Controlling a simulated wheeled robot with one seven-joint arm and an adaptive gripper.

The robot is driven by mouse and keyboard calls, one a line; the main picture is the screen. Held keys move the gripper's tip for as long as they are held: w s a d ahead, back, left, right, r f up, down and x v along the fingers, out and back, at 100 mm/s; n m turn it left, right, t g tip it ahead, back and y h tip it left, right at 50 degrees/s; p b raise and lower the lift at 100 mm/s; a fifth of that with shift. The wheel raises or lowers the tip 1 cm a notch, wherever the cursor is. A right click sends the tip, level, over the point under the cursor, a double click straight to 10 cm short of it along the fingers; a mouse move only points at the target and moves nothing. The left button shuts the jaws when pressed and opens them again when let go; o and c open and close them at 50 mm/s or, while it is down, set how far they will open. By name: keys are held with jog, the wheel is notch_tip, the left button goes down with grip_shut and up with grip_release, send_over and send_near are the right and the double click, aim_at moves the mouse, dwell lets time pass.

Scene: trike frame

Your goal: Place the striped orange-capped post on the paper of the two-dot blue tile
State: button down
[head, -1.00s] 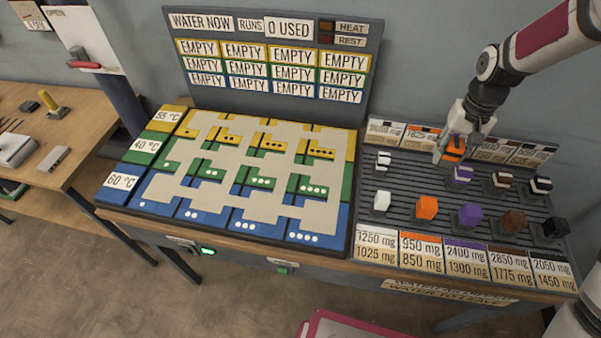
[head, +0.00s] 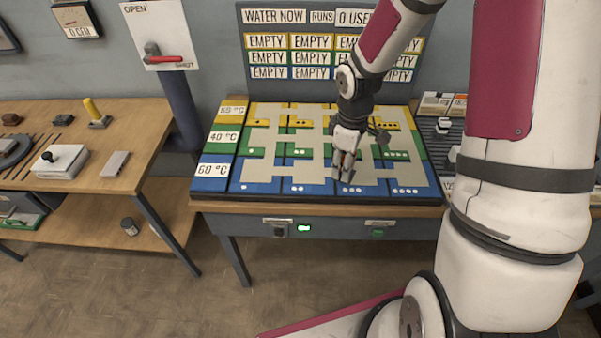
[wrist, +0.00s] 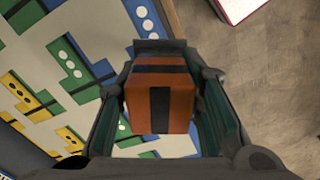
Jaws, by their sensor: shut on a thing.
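My gripper (head: 344,173) is over the blue row of the board, near the border of the two-dot and three-dot tiles. In the wrist view my gripper (wrist: 160,105) is shut on the striped orange-capped post (wrist: 158,92), which shows an orange top with dark stripes between the two fingers. In the head view the post is hard to make out at the fingertips. The two-dot blue tile (head: 299,189) is in the front row, second from the left, with bare beige paper (head: 305,172) behind its dots. Height above the paper cannot be told.
The board's other blue tiles lie either side, with green and yellow rows behind. The status panel (head: 290,18) stands at the back. The post rack (head: 430,137) at the right is mostly hidden by my arm. A side table (head: 85,160) stands at the left.

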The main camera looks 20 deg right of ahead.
jog(key=s+d+f+n, duration=0.1)
jog(key=s+f+n, duration=0.1)
jog(key=s+n, duration=0.3)
jog(key=b, duration=0.1)
send_over(309, 172)
jog(key=shift+s+f, duration=0.1)
jog(key=shift+f, duration=2.2)
jog(key=shift+f, duration=0.1)
jog(key=c, duration=1.1)
grip_release()
